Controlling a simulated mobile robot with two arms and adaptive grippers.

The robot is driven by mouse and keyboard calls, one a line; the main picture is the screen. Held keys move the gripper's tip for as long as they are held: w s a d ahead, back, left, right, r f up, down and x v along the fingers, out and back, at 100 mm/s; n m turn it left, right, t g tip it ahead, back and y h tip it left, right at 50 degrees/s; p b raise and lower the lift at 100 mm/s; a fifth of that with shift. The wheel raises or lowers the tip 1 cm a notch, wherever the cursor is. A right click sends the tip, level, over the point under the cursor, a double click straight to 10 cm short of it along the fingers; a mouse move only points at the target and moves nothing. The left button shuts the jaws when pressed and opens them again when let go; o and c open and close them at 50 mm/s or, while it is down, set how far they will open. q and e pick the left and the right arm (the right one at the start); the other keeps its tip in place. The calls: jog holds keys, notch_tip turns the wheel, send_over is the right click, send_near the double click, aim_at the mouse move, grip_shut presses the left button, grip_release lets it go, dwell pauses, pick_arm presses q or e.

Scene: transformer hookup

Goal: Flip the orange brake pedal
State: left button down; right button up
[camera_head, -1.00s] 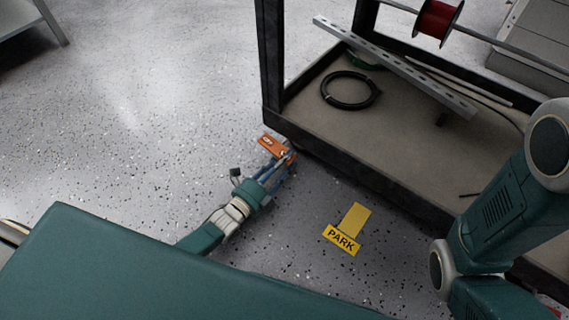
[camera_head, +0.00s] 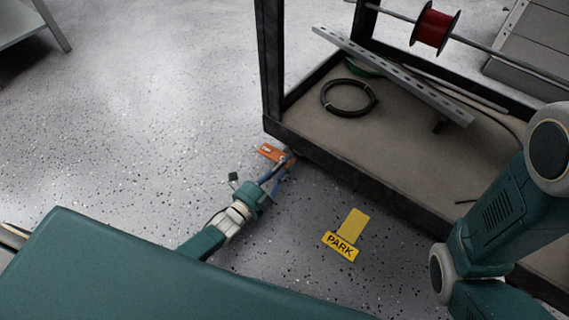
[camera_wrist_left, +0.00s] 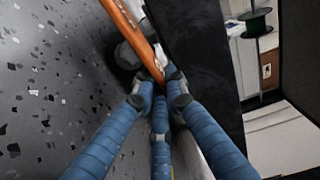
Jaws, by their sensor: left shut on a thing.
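The orange brake pedal (camera_head: 270,152) is low at the near left corner of the black-framed cart, just above the floor. My left gripper (camera_head: 287,160) reaches it from the near side, with its blue fingers at the pedal. In the left wrist view the pedal (camera_wrist_left: 128,20) shows edge-on as an orange bar, and the fingertips of my left gripper (camera_wrist_left: 163,84) are shut on its near end. A dark caster wheel (camera_wrist_left: 126,55) is beside the pedal. My right gripper is out of view.
The cart's lower shelf (camera_head: 400,150) holds a black cable coil (camera_head: 349,97) and a perforated metal rail (camera_head: 395,75). A red spool (camera_head: 435,27) hangs above. A yellow PARK sign (camera_head: 345,236) lies on the speckled floor. The floor left of the cart is clear.

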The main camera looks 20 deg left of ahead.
pick_arm(q)
jog(key=shift+a+r+n, duration=0.1)
jog(key=shift+r+n, duration=0.2)
jog(key=shift+n, duration=0.5)
jog(key=c, duration=1.8)
grip_release()
jog(key=shift+o, duration=0.2)
jog(key=v, duration=1.2)
